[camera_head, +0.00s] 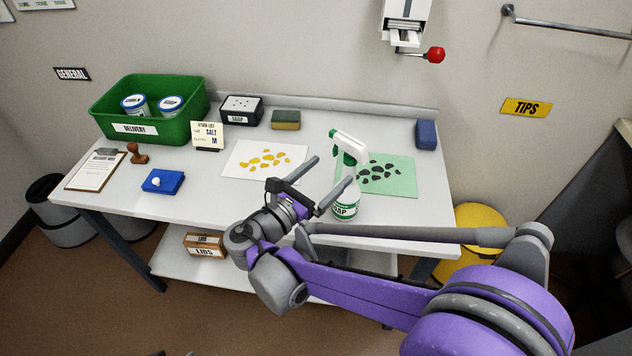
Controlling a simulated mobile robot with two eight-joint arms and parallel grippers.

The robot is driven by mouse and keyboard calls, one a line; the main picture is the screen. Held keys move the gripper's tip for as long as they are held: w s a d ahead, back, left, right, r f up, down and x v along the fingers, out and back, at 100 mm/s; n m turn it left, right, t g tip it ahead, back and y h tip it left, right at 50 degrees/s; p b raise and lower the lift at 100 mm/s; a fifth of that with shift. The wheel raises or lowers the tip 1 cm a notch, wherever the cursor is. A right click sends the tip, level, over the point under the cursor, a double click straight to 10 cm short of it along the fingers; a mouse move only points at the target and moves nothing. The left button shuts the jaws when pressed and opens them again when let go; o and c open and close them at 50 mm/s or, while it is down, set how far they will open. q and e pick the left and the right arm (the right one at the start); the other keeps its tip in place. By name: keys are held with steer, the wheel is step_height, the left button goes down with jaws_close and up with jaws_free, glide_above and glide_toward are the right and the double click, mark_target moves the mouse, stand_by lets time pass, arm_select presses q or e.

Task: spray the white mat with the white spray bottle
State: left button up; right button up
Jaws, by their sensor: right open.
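The white mat (236,160) lies on the table left of centre, with several yellow blotches on it. The white spray bottle (350,147) stands upright to its right, with a white head, green parts and a label at its base that is partly readable as "SOAP". My right gripper (335,168) is open, its two fingers pointing up and to the right at the bottle. One finger crosses in front of the bottle's middle; I cannot tell whether it touches. My left gripper is not in view.
A green mat (405,187) with dark blotches lies right of and behind the bottle. A blue block (426,134), a sponge (286,120), a black-and-white box (241,111), a card (207,136), a green bin (185,119), a stamp (138,154), a blue pad (163,181) and a clipboard (95,170) stand around.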

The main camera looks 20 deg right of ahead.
steer(key=shift+x, duration=2.7)
steer(key=shift+c, duration=0.2)
steer(key=c, duration=1.5)
steer(key=o, duration=1.5)
